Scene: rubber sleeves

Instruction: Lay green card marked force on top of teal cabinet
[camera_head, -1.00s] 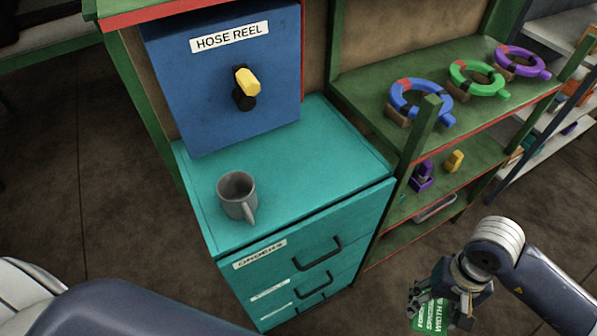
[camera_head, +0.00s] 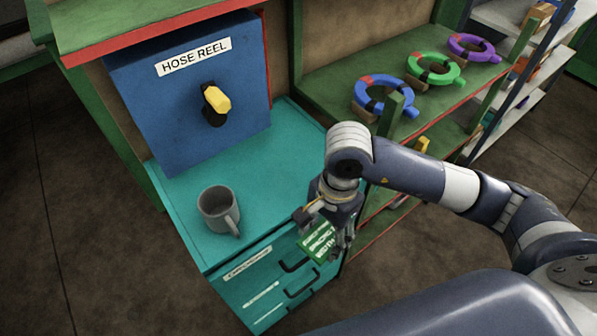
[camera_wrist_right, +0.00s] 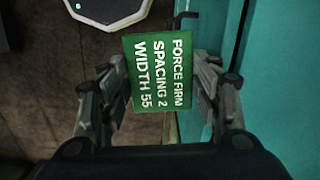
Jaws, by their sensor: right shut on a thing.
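The green card (camera_head: 318,241) has white print. In the right wrist view the card (camera_wrist_right: 158,75) reads "FORCE FIRM, SPACING 2, WIDTH 55". My right gripper (camera_head: 326,228) is shut on the card and holds it by the front right of the teal cabinet. In the right wrist view the fingers of the right gripper (camera_wrist_right: 160,95) stand on either side of the card. The teal cabinet (camera_head: 270,165) has a flat top and labelled drawers with dark handles. My left gripper is not in view.
A grey mug (camera_head: 217,209) stands on the cabinet top at the front left. A blue hose reel box (camera_head: 170,105) stands at its back. Green shelves (camera_head: 330,85) with coloured rings (camera_head: 383,97) are to the right. The cabinet top between mug and shelves is bare.

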